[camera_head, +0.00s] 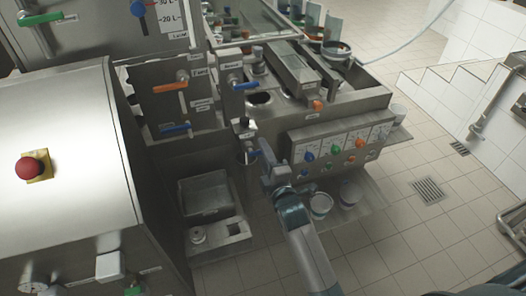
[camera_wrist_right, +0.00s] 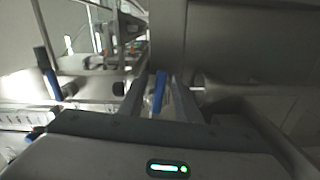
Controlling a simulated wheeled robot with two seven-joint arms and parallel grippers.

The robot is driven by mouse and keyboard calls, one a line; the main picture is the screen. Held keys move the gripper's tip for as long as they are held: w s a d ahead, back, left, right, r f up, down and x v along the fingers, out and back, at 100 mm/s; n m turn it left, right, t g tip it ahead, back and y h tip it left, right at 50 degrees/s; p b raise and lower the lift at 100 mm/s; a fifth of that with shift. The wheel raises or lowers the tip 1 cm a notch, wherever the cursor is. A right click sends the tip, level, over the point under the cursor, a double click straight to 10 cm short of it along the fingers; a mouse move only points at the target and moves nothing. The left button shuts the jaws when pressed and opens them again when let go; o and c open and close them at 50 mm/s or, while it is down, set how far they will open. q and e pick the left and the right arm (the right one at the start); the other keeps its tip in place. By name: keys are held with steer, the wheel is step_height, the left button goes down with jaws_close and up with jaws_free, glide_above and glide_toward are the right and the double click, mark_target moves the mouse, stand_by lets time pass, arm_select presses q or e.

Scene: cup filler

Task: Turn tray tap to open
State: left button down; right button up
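A tap with a blue lever handle (camera_head: 252,156) sits at the front of the steel machine, above and right of the steel tray (camera_head: 203,213). My right gripper (camera_head: 262,150) is right beside this handle, with its arm coming up from the bottom. In the right wrist view a blue handle (camera_wrist_right: 159,92) stands upright between the two fingers of my right gripper (camera_wrist_right: 160,105), with space visible around it. The fingers look apart; I cannot tell whether either touches the handle. My left gripper is not in view.
Other taps have an orange handle (camera_head: 170,87) and a blue handle (camera_head: 175,127). A control panel (camera_head: 340,145) with coloured knobs is right of my gripper. White buckets (camera_head: 320,204) stand below it. A red button (camera_head: 27,168) is at left. Tiled floor at right is mostly clear.

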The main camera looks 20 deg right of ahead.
jaws_close()
